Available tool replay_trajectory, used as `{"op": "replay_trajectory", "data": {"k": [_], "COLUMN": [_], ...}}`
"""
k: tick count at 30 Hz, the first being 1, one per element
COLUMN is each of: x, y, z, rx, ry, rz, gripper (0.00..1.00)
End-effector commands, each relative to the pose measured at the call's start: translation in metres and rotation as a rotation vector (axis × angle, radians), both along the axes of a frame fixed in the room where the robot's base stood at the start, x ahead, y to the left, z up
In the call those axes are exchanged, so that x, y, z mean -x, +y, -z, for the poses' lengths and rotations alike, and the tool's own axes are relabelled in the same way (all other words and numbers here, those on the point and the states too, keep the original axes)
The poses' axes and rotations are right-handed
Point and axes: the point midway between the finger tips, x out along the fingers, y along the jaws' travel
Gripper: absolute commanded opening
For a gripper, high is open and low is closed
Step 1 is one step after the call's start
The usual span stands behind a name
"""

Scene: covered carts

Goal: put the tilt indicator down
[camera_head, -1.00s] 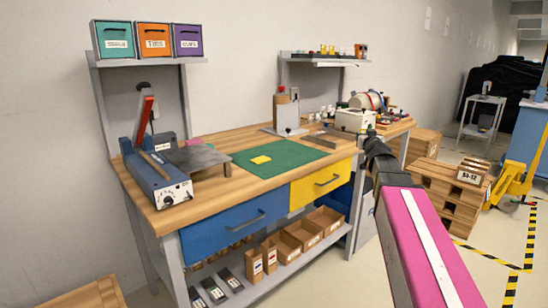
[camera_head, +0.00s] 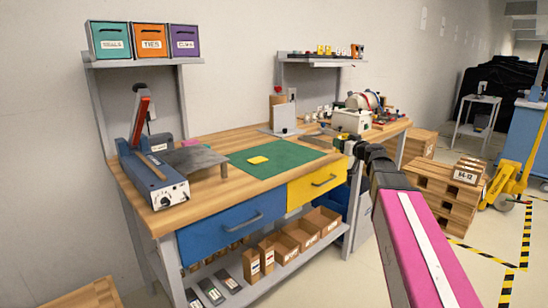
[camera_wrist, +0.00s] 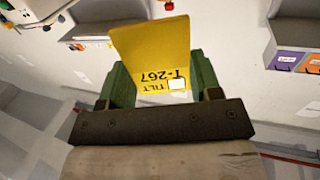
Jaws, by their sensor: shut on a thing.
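The tilt indicator (camera_wrist: 150,42) is a yellow plate with black print reading "TILT T-267" and a small white patch. In the wrist view it stands between the green fingers of my gripper (camera_wrist: 160,82), which is shut on it. In the head view the end of my arm is near the right end of the workbench (camera_head: 222,139), by the yellow drawer. There the indicator cannot be made out clearly. A green mat (camera_head: 290,154) lies on the bench top, with a small yellow pad (camera_head: 258,160) on it.
A blue device with a red lever (camera_head: 158,182) and a grey plate (camera_head: 196,159) stand left of the mat. A stand (camera_head: 283,115) and a white box (camera_head: 350,121) are behind and right. Shelves hang above. The mat's right part looks clear.

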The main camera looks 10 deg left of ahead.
Motion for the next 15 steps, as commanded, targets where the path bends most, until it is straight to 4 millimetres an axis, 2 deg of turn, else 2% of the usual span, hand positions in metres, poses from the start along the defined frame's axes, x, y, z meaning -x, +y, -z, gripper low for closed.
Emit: {"op": "replay_trajectory", "data": {"k": [6,10,15], "x": [0.015,0.023,0.017], "y": [0.025,0.033,0.046], "z": [-0.02,-0.031,-0.028], "rx": [0.001,0.001,0.0], "ry": [-0.001,0.0,0.003], "rz": [-0.2,-0.277,-0.306], "gripper": [0.36,0.36,0.36]}}
